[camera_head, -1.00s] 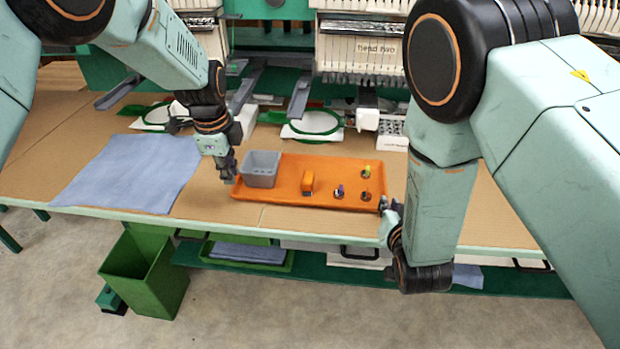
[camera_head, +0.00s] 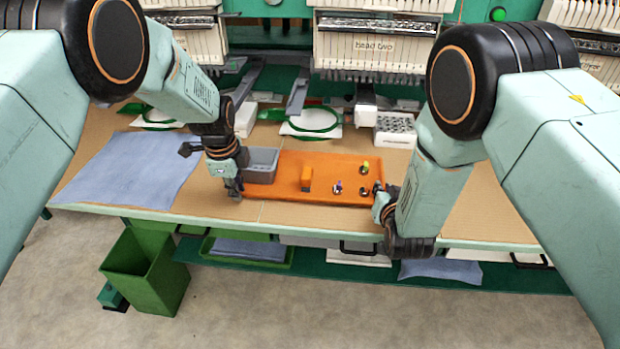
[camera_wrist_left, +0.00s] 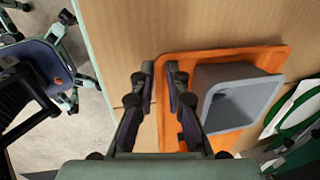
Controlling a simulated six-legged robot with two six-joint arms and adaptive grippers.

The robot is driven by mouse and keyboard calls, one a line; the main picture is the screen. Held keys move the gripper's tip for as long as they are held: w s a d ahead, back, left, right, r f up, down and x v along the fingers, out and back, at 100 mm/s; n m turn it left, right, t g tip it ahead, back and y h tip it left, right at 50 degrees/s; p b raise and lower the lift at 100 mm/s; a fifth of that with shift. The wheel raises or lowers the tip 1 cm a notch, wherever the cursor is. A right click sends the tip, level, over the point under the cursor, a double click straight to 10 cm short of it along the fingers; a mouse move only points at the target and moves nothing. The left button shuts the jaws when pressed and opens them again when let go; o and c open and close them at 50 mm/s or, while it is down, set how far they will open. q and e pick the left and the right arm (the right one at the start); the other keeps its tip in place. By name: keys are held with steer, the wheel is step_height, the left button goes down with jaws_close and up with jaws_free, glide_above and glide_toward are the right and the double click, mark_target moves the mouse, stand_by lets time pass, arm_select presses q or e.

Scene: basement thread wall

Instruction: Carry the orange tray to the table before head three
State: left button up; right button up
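The orange tray (camera_head: 325,171) lies flat on the table before head two. It carries a grey bin (camera_head: 262,164), a small orange block (camera_head: 306,179) and several small spools (camera_head: 364,168). My left gripper (camera_head: 236,191) is at the tray's left end. In the left wrist view its two fingers (camera_wrist_left: 160,72) stand apart, with the tray's edge (camera_wrist_left: 200,54) showing between them; I cannot tell whether they touch it. My right gripper (camera_head: 379,193) is at the tray's right front corner; its fingers are too small and hidden to read.
A blue cloth (camera_head: 130,170) lies left of the tray. Green hoops (camera_head: 312,120) and a white perforated box (camera_head: 395,128) stand behind it. The table right of my right forearm shows bare cardboard (camera_head: 475,200). A green bin (camera_head: 146,270) stands below on the floor.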

arm_select(q)
steer(key=shift+w+f, duration=0.1)
steer(key=shift+f, duration=0.15)
arm_select(e)
steer(key=shift+w+f, duration=0.1)
steer(key=shift+w, duration=0.1)
steer(key=shift+f, duration=0.1)
arm_select(q)
steer(key=shift+d, duration=0.1)
arm_select(e)
steer(key=shift+d, duration=0.1)
arm_select(q)
steer(key=shift+r, duration=0.1)
steer(key=shift+c, duration=0.8)
arm_select(e)
steer(key=shift+c, duration=0.8)
arm_select(q)
jaws_close()
arm_select(e)
jaws_close()
arm_select(q)
steer(key=shift+r, duration=0.15)
arm_select(e)
steer(key=shift+r, duration=0.3)
